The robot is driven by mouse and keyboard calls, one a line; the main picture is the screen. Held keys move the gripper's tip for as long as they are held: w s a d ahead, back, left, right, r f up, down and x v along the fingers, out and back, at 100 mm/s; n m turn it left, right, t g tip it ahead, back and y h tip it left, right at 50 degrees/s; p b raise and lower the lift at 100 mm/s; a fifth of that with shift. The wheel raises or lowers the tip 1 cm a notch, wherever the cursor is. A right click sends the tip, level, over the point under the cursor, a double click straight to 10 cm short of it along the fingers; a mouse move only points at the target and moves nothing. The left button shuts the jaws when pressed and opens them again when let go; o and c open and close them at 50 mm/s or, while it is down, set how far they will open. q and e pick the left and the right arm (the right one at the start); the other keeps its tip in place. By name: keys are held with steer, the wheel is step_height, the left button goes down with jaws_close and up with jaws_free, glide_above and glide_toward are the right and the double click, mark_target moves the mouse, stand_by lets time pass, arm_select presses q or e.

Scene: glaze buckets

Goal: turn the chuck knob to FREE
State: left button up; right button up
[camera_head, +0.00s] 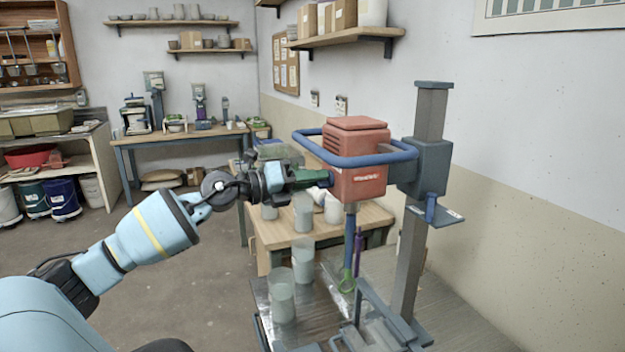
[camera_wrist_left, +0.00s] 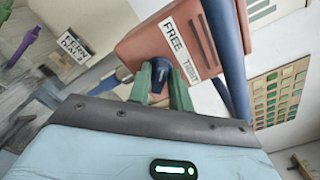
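The red mixer head (camera_head: 358,160) sits on a grey column stand, with a blue guard bar around it. In the left wrist view its side carries a white label (camera_wrist_left: 181,45) reading FREE and TIGHT. The dark blue chuck knob (camera_wrist_left: 160,70) is on that side, beside the label. It has a small pale mark; which word it points at I cannot tell. My left gripper (camera_head: 325,178) is at the head's left side. Its green fingers (camera_wrist_left: 160,88) lie on both sides of the knob and appear closed on it. My right gripper is in neither view.
The blue guard bar (camera_head: 312,140) passes close above my left gripper. Below the head hang a blue shaft (camera_head: 349,250) and a purple-handled tool (camera_head: 358,255). Clear containers (camera_head: 282,298) stand on the metal bench. A wooden table (camera_head: 275,232) is behind.

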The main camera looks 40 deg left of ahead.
arm_select(q)
steer(key=shift+o, duration=1.3)
steer(key=shift+s+a, duration=0.1)
steer(key=v, duration=0.7)
steer(key=shift+s, duration=0.3)
steer(key=shift+a, duration=0.1)
